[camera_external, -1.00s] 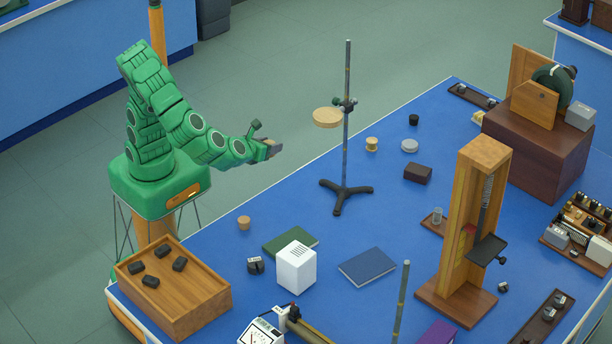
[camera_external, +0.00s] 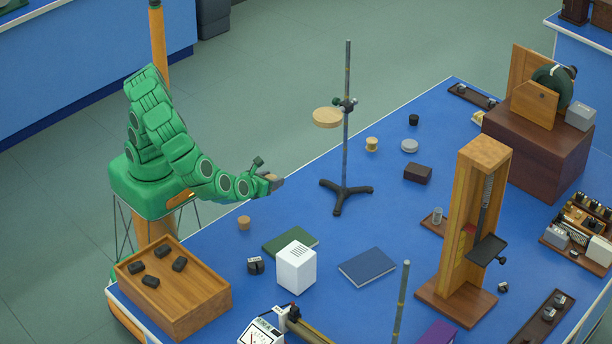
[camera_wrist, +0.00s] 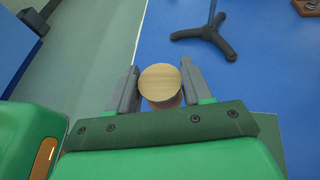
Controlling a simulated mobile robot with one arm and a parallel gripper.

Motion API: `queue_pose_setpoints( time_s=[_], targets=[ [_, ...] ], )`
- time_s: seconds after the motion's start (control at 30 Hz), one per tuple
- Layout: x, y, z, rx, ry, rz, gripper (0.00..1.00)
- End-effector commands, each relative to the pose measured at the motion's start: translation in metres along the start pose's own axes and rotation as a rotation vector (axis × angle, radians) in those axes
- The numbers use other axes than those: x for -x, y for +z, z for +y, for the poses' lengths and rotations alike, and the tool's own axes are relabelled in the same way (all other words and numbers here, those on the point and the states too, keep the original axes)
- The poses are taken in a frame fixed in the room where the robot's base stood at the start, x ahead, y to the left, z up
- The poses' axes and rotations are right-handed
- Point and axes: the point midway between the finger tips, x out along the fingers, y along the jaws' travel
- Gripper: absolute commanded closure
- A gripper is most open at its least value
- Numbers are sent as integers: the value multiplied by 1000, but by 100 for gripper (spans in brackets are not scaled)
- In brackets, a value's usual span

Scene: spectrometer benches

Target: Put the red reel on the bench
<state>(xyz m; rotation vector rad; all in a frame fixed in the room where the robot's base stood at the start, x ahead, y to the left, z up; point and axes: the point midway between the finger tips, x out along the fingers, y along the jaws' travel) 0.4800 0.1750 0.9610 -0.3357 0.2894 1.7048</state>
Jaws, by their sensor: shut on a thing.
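My gripper (camera_external: 272,180) is in the air over the bench's near left edge in the external view, left of the stand. In the wrist view, my gripper (camera_wrist: 160,85) has its two grey fingers closed on either side of a reel (camera_wrist: 160,79). The reel shows a pale round wooden end, with a little brownish side below it. Its winding is mostly hidden, so I cannot make out the red. The blue bench (camera_external: 335,215) has clear surface beneath and to the right of the gripper.
The tripod stand (camera_external: 346,189) with a wooden disc is to the right. A small tan reel (camera_external: 244,222), a green book (camera_external: 290,242), a white box (camera_external: 296,266) and a wooden tray (camera_external: 215,295) lie nearer. Free bench lies between the stand and the green book.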

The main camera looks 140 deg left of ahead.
Motion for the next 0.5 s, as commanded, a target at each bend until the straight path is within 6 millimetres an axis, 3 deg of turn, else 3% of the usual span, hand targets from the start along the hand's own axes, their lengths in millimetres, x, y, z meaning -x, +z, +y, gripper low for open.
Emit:
queue_pose_setpoints(
  time_s=[0.2,0.5],
  targets=[
    [-12,-30,0,-1,0,2,80],
    [-17,-42,0,1,0,1,80]
  ],
)
